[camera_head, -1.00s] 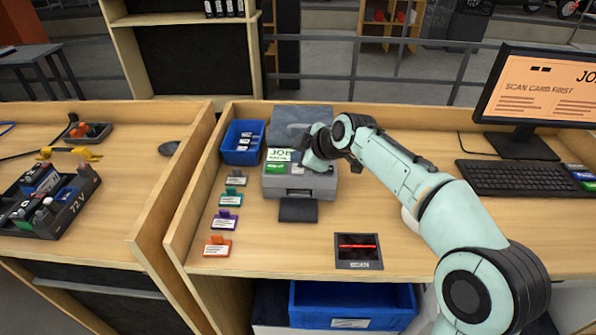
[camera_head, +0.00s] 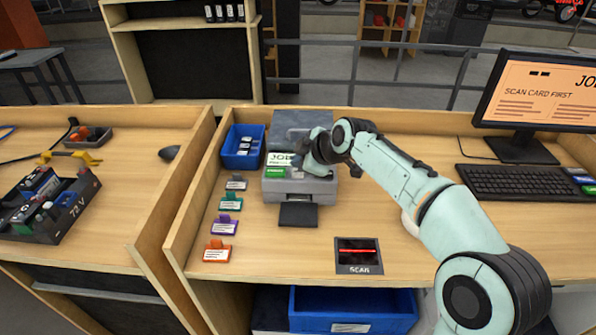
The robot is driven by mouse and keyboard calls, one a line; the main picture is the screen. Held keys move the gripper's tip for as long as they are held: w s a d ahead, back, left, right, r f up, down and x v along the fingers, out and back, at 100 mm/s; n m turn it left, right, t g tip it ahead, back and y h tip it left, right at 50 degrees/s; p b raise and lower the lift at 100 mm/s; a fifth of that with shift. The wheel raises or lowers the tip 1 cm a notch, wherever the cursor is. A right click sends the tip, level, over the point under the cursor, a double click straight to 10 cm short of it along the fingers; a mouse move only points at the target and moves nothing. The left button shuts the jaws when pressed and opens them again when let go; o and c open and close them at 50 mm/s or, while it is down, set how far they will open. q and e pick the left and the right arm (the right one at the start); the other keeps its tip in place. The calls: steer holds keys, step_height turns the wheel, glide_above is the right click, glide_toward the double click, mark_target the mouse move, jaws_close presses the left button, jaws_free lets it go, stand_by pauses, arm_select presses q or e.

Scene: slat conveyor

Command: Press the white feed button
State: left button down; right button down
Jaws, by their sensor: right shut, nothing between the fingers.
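The grey label machine (camera_head: 273,190) stands on the middle desk. My right gripper (camera_head: 300,171) is shut and empty, pointing down at the machine's top just right of the green patch. Its fingertips are small and partly covered by my wrist, so I cannot tell whether they touch the machine. My left gripper is not in view.
A blue bin (camera_head: 243,147) stands left of the machine, with several coloured card holders (camera_head: 222,226) in front of it. A scan pad (camera_head: 358,255) lies near the front edge. A monitor (camera_head: 540,95) and keyboard (camera_head: 520,181) stand at right.

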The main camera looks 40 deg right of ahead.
mark_target(300, 174)
steer(key=shift+f, duration=0.1)
stand_by(0.8)
steer(key=shift+f+b, duration=0.3)
steer(key=shift+b, duration=0.15)
steer(key=shift+f+b, duration=0.45)
steer(key=shift+f, duration=0.05)
stand_by(0.5)
steer(key=shift+r, duration=0.1)
steer(key=shift+r+p, duration=0.65)
steer(key=shift+r, duration=0.15)
steer(key=shift+r+p, duration=1.85)
steer(key=shift+r, duration=0.7)
